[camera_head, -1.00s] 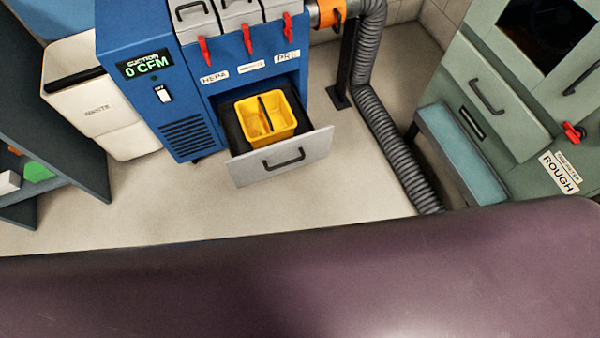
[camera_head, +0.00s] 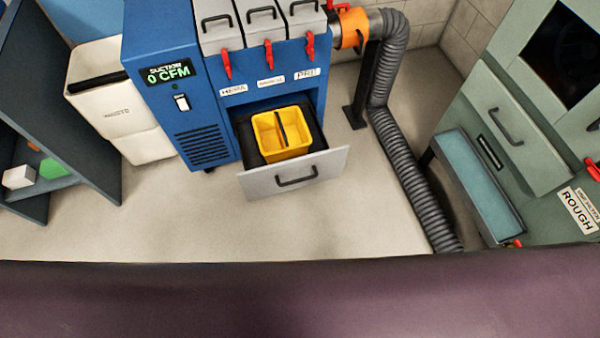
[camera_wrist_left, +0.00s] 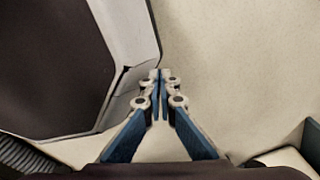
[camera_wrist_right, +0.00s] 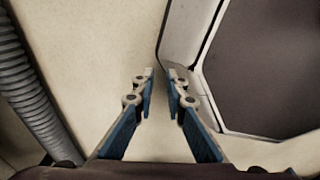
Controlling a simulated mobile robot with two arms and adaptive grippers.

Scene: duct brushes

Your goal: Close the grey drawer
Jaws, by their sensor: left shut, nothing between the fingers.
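The grey drawer (camera_head: 330,167) is pulled out of the lower front of the blue suction cabinet (camera_head: 160,108) in the head view. Its front panel carries a dark bar handle (camera_head: 297,178). A yellow two-part bin (camera_head: 268,143) sits inside the drawer. Neither gripper shows in the head view, and both are away from the drawer. My left gripper (camera_wrist_left: 160,76) is shut and empty in the left wrist view, over pale floor. My right gripper (camera_wrist_right: 160,76) is empty in the right wrist view, with a small gap between its fingertips.
A white waste bin (camera_head: 112,110) stands left of the cabinet, beside a dark shelf (camera_head: 95,165). A grey flexible duct (camera_head: 412,185) runs down to the right. A green cabinet (camera_head: 520,145) with a blue-topped tray stands further right. Floor before the drawer is clear.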

